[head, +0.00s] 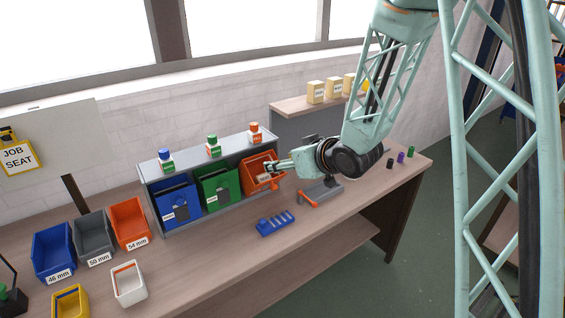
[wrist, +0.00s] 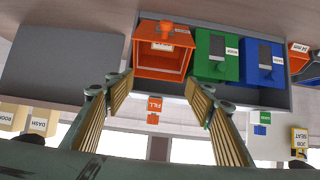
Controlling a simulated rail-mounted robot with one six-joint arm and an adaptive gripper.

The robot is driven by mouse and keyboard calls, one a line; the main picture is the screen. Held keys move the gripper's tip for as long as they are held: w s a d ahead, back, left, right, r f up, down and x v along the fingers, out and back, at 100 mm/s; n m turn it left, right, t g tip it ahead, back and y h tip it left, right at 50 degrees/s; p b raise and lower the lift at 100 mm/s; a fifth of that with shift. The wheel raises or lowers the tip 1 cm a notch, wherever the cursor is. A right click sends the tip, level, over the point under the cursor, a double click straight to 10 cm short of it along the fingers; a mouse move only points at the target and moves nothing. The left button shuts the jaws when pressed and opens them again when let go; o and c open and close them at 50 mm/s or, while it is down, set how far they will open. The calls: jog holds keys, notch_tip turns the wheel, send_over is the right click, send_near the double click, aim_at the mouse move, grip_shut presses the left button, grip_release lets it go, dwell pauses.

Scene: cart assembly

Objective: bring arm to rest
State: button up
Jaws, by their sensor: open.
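My gripper (head: 272,170) is in front of the orange box (head: 254,176) at the right end of the grey rack (head: 164,231) in the head view. In the wrist view, which looks upside down, my gripper (wrist: 160,88) has its two fingers spread wide with nothing between them. The orange box (wrist: 150,67) is just beyond the fingertips, and an orange knob shows at it. I cannot tell from the pictures whether a finger touches the box.
A green box (head: 218,192) and a blue box (head: 176,206) share the rack. A blue slotted block (head: 275,222) and a grey-orange fixture (head: 321,191) are on the bench. Open bins (head: 130,222) stand at the left.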

jog(key=s+d+r+m+g+h, duration=0.2)
jog(key=s+d+r+m+h, duration=0.35)
jog(key=s+d+r, duration=1.25)
jog(key=s+d+g, duration=0.1)
jog(key=s, duration=1.6)
jog(key=s+d+r+m+g+h, duration=0.1)
jog(key=s+d+g, duration=0.1)
jog(key=s, duration=1.5)
jog(key=shift+s+r+g, duration=0.15)
jog(key=shift+s+g, duration=0.1)
jog(key=shift+g, duration=0.05)
jog(key=shift+m, duration=0.25)
